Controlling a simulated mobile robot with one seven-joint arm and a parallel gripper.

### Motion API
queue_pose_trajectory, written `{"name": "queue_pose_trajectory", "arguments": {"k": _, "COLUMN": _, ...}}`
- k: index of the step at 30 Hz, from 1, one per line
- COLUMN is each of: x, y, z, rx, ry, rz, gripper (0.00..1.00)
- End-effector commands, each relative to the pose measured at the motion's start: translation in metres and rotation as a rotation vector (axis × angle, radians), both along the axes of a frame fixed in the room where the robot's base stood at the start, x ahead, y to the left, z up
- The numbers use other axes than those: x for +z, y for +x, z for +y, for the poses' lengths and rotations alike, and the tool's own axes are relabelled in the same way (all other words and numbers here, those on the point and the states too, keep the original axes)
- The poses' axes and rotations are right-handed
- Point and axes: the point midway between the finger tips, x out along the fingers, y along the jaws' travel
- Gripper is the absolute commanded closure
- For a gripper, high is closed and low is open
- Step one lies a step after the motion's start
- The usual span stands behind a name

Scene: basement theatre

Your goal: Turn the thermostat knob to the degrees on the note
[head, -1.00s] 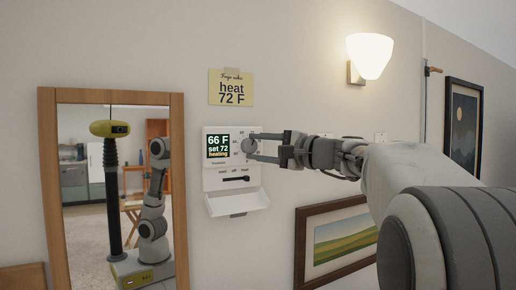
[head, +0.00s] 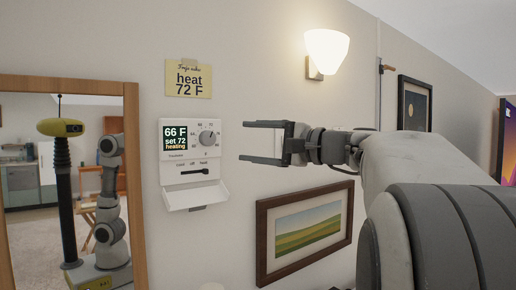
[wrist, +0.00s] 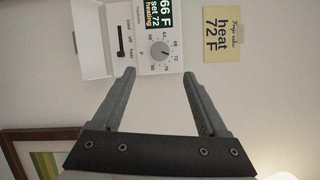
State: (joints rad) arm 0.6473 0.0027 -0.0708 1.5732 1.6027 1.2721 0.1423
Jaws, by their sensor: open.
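The white thermostat (head: 192,165) is on the wall, its dark screen (head: 175,141) reading 66 F, set 72, heating. Its round grey knob (head: 208,138) sits right of the screen among printed numbers; it also shows in the wrist view (wrist: 163,52). Below is a cool/off/heat slider (head: 195,171), its dark bar reaching toward heat. The yellow note (head: 188,79) above reads heat 72 F. My gripper (head: 244,141) is open and empty, right of the knob and apart from it. In the wrist view the fingers (wrist: 159,72) point toward the thermostat, with the knob beyond and between their tips.
The thermostat's hinged cover (head: 196,198) hangs open below it. A wood-framed mirror (head: 131,200) stands left and reflects me. A framed landscape (head: 307,232) hangs at lower right, and a lit wall lamp (head: 326,52) above my arm. The wall between knob and gripper is bare.

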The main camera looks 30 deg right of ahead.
Motion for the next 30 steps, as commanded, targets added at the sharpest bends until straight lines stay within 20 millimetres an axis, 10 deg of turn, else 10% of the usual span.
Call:
{"name": "queue_pose_trajectory", "arguments": {"k": 12, "x": -0.002, "y": -0.058, "z": -0.036, "rx": -0.001, "ry": 0.001, "rz": 0.001, "gripper": 0.24}}
{"name": "queue_pose_trajectory", "arguments": {"k": 30, "x": -0.001, "y": -0.058, "z": -0.032, "rx": 0.01, "ry": 0.006, "rz": 0.005, "gripper": 0.24}}
